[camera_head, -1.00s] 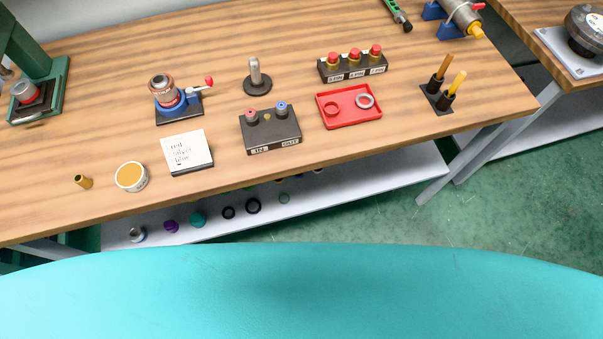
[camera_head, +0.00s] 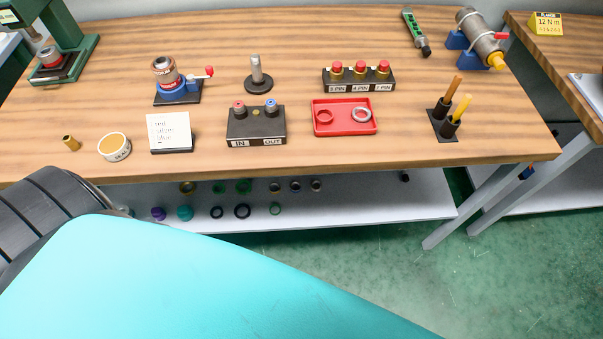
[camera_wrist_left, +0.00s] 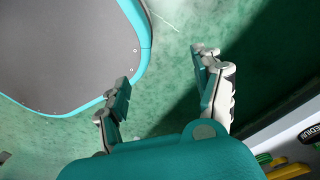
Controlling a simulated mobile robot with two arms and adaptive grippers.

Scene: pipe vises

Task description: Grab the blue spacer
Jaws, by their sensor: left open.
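I cannot pick out a loose blue spacer with certainty. In the head view, a red tray (camera_head: 344,130) holds a red ring (camera_head: 323,116) and a silver ring (camera_head: 361,115), with no blue ring in it. A small blue vise (camera_head: 178,92) holds an upright metal pipe piece with a red band; a white card (camera_head: 169,131) in front reads red, silver, blue. My left gripper (camera_wrist_left: 162,70) is open and empty in the left wrist view, above the green floor and away from the tabletop. My right gripper is not in view.
A black IN/OUT box (camera_head: 256,126), a pin block (camera_head: 358,78), a grey post (camera_head: 257,75) and a tool holder (camera_head: 446,124) stand on the wooden bench. Several rings lie on the white lower shelf (camera_head: 340,205). Green floor is clear at the right front.

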